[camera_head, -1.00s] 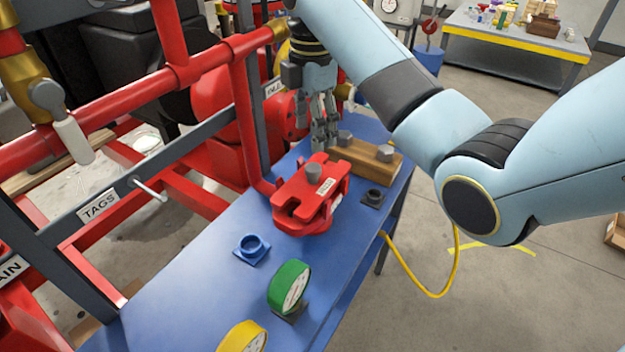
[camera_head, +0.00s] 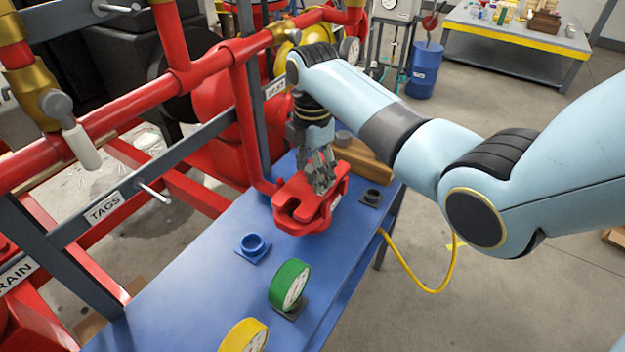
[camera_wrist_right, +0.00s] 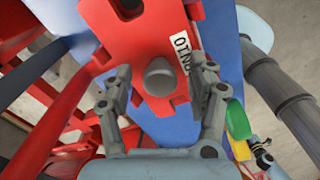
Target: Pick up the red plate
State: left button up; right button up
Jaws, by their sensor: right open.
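The red plate (camera_head: 301,209) lies on top of a red holder on the blue bench, slotted at its near end. In the right wrist view the red plate (camera_wrist_right: 158,30) has a grey knob (camera_wrist_right: 160,76) and a white label with partly readable letters. My right gripper (camera_head: 323,186) is over the plate's knob, which it hides in the head view. In the right wrist view my right gripper (camera_wrist_right: 160,84) is open, with one finger on each side of the knob and gaps on both sides. My left gripper is in neither view.
The blue bench (camera_head: 205,290) also carries a blue socket (camera_head: 253,247), a green roll (camera_head: 289,284), a yellow roll (camera_head: 244,336), a dark socket (camera_head: 371,197) and a wooden block (camera_head: 368,160). Red pipes and a grey rail (camera_head: 150,180) run along the bench's left side.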

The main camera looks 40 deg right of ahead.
jog(key=shift+c, duration=0.2)
grip_shut()
jog(key=shift+r, duration=0.1)
dwell(0.4)
